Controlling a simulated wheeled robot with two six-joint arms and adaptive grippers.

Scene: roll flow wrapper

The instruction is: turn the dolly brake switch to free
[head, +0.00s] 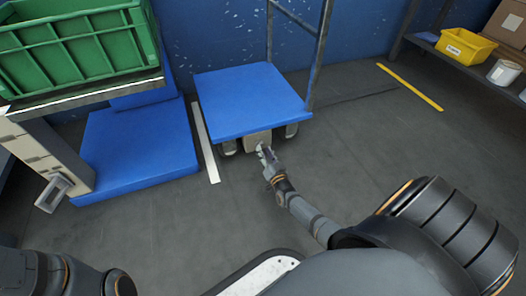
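The dolly is a flat cart with a blue deck (248,100) and a grey upright handle frame at its back. A small beige box (257,139) sits under the middle of its front edge, between the wheels. The brake switch cannot be made out clearly; my gripper covers part of that spot. My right gripper (264,153) is right at the front of this box; I cannot tell whether it touches it or whether its fingers are open. My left arm shows only at the bottom left; its gripper is out of view.
Left of the dolly are a white floor strip (205,140), a blue platform (140,150) and a green crate (75,50) on a raised shelf. A grey handle (54,191) sticks out below the shelf. A yellow bin (466,47) stands on the right shelf. The right floor is clear.

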